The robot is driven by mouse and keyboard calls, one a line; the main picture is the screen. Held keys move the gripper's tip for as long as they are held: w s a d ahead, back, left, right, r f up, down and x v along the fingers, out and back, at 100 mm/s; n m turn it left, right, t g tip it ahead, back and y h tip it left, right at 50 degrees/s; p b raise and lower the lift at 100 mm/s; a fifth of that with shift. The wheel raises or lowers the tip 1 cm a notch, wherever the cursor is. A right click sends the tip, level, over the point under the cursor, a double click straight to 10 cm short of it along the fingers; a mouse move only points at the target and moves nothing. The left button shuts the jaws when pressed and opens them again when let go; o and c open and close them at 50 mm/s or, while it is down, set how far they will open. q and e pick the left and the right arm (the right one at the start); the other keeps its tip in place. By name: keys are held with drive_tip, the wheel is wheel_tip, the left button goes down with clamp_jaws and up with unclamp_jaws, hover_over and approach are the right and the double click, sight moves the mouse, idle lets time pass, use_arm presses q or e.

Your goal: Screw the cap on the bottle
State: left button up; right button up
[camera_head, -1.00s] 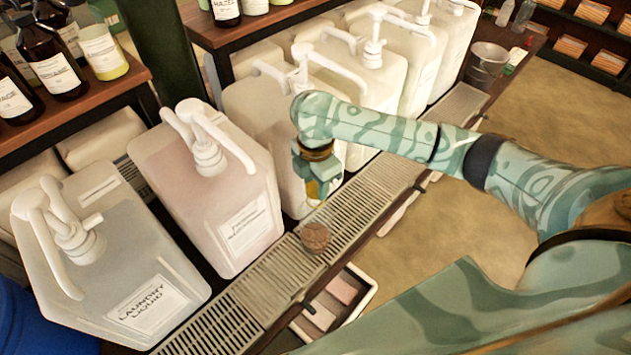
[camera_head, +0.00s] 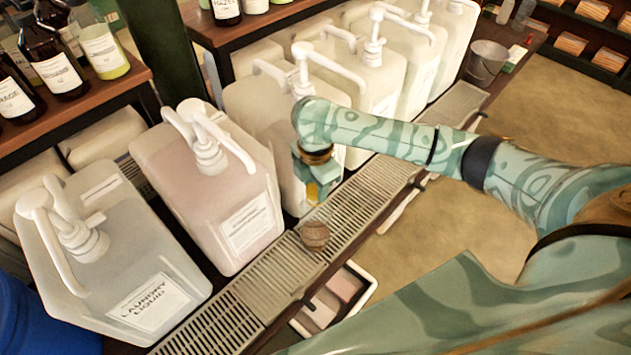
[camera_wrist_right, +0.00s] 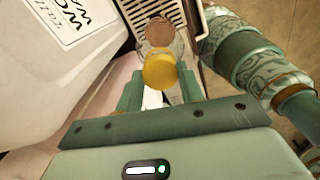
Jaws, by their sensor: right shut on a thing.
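A yellow cap (camera_wrist_right: 159,70) sits between the fingers of my right gripper (camera_wrist_right: 160,88) in the right wrist view; the jaws are shut on it. In the head view the right gripper (camera_head: 318,187) hangs low in front of a white container, with a bit of yellow at its fingers. A brown round bottle (camera_head: 314,236) stands on the slatted grating, just nearer than the gripper. In the wrist view the bottle (camera_wrist_right: 160,32) lies just beyond the cap, partly covered by it. I cannot tell whether they touch. My left gripper does not show.
Large pump containers (camera_head: 215,190) line the back edge of the grating (camera_head: 285,275). A laundry liquid container (camera_head: 110,265) stands at the left. A tray of small blocks (camera_head: 335,298) sits below the grating's front edge. A metal bucket (camera_head: 487,62) is far right.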

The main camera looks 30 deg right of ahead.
drive_tip(key=shift+f, duration=0.4)
drive_tip(key=shift+f, duration=0.3)
idle(0.6)
drive_tip(key=o, duration=1)
wheel_tip(320, 180, up, 16)
drive_tip(key=p, duration=0.5)
drive_tip(key=shift+r, duration=0.15)
